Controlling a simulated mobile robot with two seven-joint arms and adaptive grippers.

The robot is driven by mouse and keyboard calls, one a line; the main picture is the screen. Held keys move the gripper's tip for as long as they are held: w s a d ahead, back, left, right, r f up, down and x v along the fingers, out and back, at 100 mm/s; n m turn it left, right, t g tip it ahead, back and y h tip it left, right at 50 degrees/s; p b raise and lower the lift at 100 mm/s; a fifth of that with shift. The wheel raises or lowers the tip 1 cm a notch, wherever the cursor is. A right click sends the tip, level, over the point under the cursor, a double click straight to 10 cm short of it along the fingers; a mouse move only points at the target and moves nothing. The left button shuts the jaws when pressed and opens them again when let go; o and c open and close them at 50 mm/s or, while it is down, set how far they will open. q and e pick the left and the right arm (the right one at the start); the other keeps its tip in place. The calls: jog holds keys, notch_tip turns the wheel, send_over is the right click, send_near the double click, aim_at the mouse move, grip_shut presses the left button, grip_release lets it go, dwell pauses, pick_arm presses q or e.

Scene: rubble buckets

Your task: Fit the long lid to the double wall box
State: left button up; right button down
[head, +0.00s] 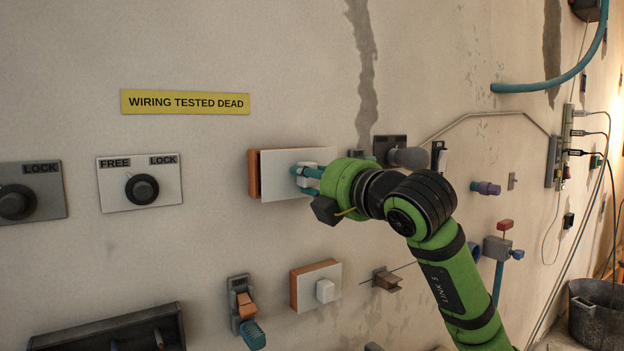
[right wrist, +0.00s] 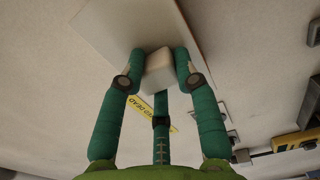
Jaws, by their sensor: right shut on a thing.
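The long lid (head: 277,182) is a white plate with a pale knob on its face. My right gripper (head: 305,178) is shut on this knob, and the right wrist view shows the green fingers around the knob (right wrist: 159,70) and the plate (right wrist: 120,35) beyond it. The orange double wall box (head: 253,174) is on the wall behind the lid. Its left side shows, with a dark strip between it and the lid's left edge. The lid covers most of the box, so I cannot tell whether they touch. My left gripper is not in view.
A smaller orange box with a white lid (head: 315,286) is on the wall below. A FREE/LOCK knob plate (head: 140,183) is to the left, under a yellow sign (head: 185,102). A grey cylinder fitting (head: 408,157) is close to the right of my gripper.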

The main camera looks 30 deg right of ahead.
jog(key=shift+w, duration=0.15)
jog(key=shift+w+a, duration=0.1)
jog(key=shift+w, duration=0.95)
jog(key=shift+w, duration=0.1)
jog(key=c, duration=0.8)
grip_release()
jog(key=shift+c, duration=0.2)
jog(key=s+d, duration=0.1)
jog(key=s, duration=1.1)
